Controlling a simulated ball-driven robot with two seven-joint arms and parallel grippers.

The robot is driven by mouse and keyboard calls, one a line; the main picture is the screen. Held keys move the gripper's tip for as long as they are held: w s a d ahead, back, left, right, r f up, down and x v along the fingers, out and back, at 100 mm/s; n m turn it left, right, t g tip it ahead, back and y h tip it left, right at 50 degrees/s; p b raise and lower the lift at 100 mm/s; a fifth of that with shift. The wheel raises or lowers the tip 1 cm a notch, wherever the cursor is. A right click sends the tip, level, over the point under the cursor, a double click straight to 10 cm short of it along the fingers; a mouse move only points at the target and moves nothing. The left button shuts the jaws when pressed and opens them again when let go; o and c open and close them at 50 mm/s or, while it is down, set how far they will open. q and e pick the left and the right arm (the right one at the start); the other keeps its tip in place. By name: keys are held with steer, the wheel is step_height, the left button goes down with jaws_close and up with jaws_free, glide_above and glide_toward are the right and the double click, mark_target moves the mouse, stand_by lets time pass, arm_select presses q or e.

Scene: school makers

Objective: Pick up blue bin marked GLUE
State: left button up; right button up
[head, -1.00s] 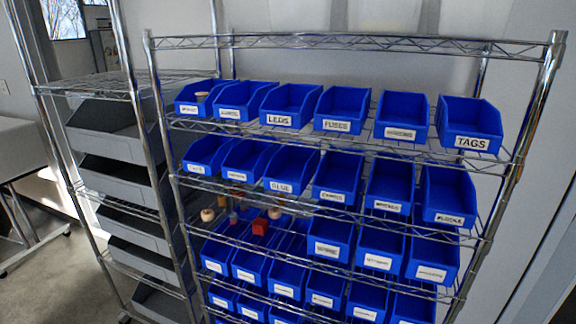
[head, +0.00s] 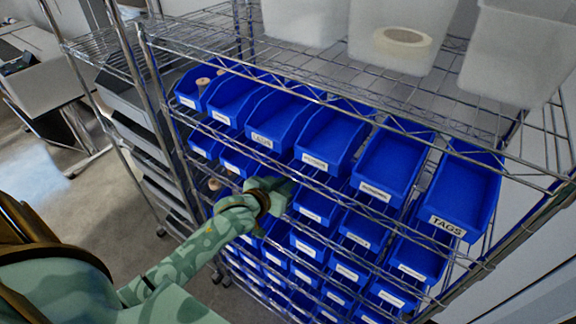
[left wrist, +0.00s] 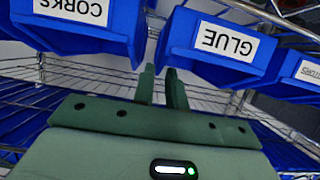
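The blue bin marked GLUE (left wrist: 226,48) shows upside down in the left wrist view, right of centre. My left gripper (left wrist: 160,72) has two dark green fingers with a narrow gap between them and nothing in the gap. The fingertips point at the space just beside the GLUE bin, towards the bin marked CORKS (left wrist: 80,20); I cannot tell whether they touch either. In the head view my left gripper (head: 283,190) is at the front of the second row of bins and hides most of the GLUE bin there. My right gripper is out of view.
A wire rack holds rows of blue bins, including LEDS (head: 275,125) above and TAGS (head: 465,200) at the right. White tubs (head: 400,35) stand on the shelf above. A grey-bin rack (head: 135,100) stands left. Floor (head: 60,175) is clear at left.

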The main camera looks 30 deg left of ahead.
arm_select(q)
steer(key=w, duration=0.3)
steer(key=shift+w+d, duration=0.3)
steer(key=shift+w, duration=0.1)
steer(key=w, duration=0.4)
steer(key=shift+w+d, duration=0.1)
steer(key=shift+w, duration=0.05)
steer(key=shift+w+f+p, duration=0.25)
steer(key=shift+w+p, duration=0.05)
steer(key=shift+w, duration=0.05)
steer(key=shift+s, duration=0.2)
jaws_close()
steer(key=shift+w+r, duration=0.1)
steer(key=shift+r, duration=0.05)
